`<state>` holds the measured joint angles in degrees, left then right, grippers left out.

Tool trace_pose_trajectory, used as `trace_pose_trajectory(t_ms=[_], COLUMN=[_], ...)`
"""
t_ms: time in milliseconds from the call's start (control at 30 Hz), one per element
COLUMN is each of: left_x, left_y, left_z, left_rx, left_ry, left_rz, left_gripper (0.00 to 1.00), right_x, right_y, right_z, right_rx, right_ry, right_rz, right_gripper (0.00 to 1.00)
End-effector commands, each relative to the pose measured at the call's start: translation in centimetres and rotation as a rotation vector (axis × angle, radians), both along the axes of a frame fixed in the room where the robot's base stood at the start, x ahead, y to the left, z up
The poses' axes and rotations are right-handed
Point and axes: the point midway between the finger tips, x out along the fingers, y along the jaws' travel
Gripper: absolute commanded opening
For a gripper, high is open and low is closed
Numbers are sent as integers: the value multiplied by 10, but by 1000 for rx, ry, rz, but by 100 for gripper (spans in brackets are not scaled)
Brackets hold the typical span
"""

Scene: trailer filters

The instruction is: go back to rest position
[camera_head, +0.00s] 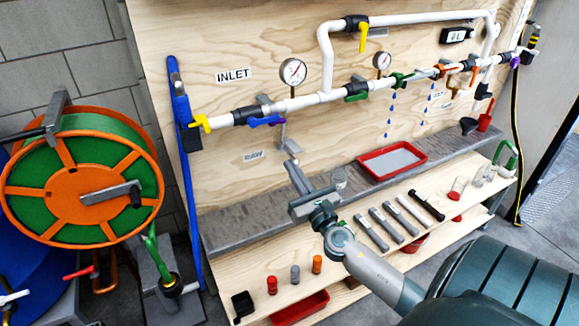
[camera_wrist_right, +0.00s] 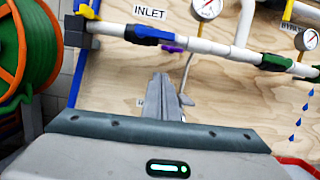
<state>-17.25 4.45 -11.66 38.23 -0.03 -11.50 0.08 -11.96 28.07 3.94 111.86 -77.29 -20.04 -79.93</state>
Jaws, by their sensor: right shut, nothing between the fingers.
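My right gripper (camera_head: 292,168) reaches in from the lower right in the head view, in front of the plywood panel (camera_head: 235,175). Its fingers are together with nothing between them. In the right wrist view the closed fingers (camera_wrist_right: 164,90) point at the bare wood below the INLET label (camera_wrist_right: 151,12). The white pipe (camera_head: 305,101) with its blue-handled valve (camera_head: 266,121) lies above the fingertips. A small grey bracket on the panel shows close behind them; whether they touch it I cannot tell. My left gripper is not in view.
A grey ledge (camera_head: 232,234) runs below the panel, with a red tray (camera_head: 392,160) on it. Several grey cylinders lie on the lower wooden shelf (camera_head: 262,260). An orange and green hose reel (camera_head: 75,185) stands at left. Blue drops hang below the pipe.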

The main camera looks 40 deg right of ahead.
Motion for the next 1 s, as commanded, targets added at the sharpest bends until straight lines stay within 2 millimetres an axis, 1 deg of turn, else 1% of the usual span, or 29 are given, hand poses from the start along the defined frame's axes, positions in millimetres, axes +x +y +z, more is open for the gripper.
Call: trace_pose_trajectory(t_ms=[533, 667, 767, 867, 967, 1000], left_x=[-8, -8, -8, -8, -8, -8], left_y=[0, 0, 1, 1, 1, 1], left_z=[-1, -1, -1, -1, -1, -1], left_rx=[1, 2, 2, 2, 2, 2], left_ry=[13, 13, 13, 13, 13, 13], left_rz=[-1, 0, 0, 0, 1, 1], left_gripper=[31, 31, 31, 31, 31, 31], right_x=[0, 0, 1, 2, -1, -3], right_y=[0, -1, -3, -6, -8, -9], right_z=[0, -7, -26, -59, -107, -130], right_rx=[1, 22, 76, 178, 327, 396], right_ry=[0, 9, 33, 75, 130, 155], right_rz=[0, 1, 4, 5, 2, -4], right_gripper=[0, 0, 0, 0, 0, 0])
